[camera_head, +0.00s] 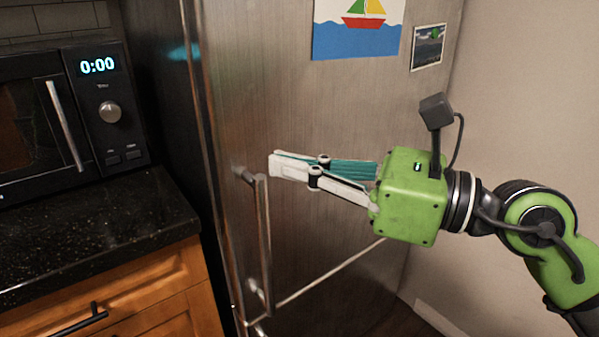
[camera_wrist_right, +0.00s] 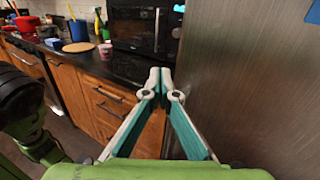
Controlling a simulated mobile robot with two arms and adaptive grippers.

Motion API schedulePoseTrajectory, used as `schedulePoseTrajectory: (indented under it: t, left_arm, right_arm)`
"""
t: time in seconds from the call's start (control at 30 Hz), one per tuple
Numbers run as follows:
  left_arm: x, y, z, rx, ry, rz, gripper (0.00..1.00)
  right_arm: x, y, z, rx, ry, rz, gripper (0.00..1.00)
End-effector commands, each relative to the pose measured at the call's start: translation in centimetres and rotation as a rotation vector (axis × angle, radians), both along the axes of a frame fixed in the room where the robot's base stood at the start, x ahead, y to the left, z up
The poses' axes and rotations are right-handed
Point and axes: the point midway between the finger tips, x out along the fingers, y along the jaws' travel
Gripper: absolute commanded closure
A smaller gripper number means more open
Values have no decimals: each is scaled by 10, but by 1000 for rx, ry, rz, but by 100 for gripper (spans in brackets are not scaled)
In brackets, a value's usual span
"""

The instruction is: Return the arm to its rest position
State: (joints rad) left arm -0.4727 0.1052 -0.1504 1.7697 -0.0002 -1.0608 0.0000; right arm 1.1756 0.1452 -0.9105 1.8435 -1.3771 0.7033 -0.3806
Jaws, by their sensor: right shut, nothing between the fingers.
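My right gripper (camera_head: 274,165) is in front of the steel fridge (camera_head: 310,110) in the head view, its green arm coming in from the right. Its white fingers with teal inner sides point left and are shut with nothing between them. The fingertips are near the top of the vertical fridge handle (camera_head: 264,230), a little right of it and not around it. The right wrist view also shows the gripper (camera_wrist_right: 161,72) with its fingertips together. The fridge (camera_wrist_right: 245,90) fills the right side of that view. My left gripper is not in view.
A black microwave (camera_head: 75,110) stands on the dark counter (camera_head: 110,225) at the left, above wooden cabinets (camera_head: 150,295). A bare wall (camera_head: 530,90) is at the right.

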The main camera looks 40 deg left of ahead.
Motion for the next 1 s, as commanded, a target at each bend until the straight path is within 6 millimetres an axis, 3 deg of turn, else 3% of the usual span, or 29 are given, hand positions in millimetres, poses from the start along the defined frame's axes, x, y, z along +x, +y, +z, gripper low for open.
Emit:
schedulePoseTrajectory:
  t: [0.13, 0.37, 0.47, 0.57, 0.67, 0.77, 0.87, 1.0]
  left_arm:
    - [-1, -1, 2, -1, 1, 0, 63]
    - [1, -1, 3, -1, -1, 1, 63]
    - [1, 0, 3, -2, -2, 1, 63]
    - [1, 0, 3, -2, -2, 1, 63]
    - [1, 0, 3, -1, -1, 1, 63]
    - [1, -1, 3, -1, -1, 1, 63]
    - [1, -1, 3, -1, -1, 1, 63]
    - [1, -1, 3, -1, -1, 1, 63]
  right_arm:
    - [-4, -12, 0, -1, 1, 1, 100]
    - [-4, -15, 0, 4, 8, 0, 100]
    - [2, -18, 6, 52, 80, -5, 100]
    - [21, -29, 20, 176, 265, -19, 100]
    - [63, -54, 32, 360, 545, -59, 100]
    - [122, -93, 23, 560, 853, -129, 100]
    - [178, -135, -9, 735, 1126, -215, 100]
    - [236, -191, -80, 938, 1447, -343, 100]
